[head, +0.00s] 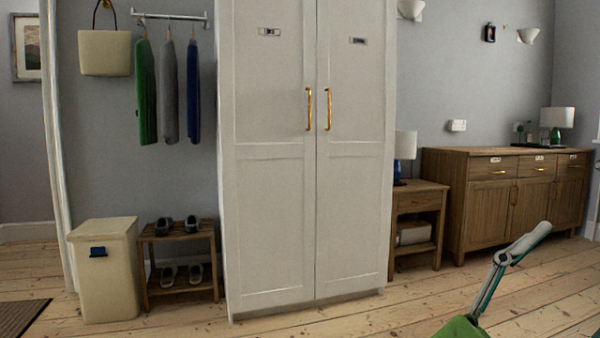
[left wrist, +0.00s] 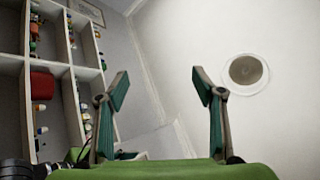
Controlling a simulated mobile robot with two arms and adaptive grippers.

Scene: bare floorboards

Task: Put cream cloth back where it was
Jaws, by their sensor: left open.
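I see no cream cloth in either view. A cream bag (head: 105,53) hangs from a hook at the upper left of the head view, and a cream lidded bin (head: 104,270) stands on the floor below it. My left gripper (left wrist: 160,88) is open and empty in the left wrist view, facing up towards a pale ceiling. My right gripper (head: 524,244) shows at the lower right of the head view, side-on over the floorboards, well apart from the furniture. Its fingers overlap there, so its opening is unclear, and I see nothing held in it.
A tall white wardrobe (head: 267,180) stands shut in the middle. Clothes hang from a rail (head: 170,16) above a wooden shoe rack (head: 181,233). A nightstand (head: 419,200) and a sideboard (head: 485,205) line the right. Bare floor lies in front. The left wrist view shows shelves (left wrist: 50,67).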

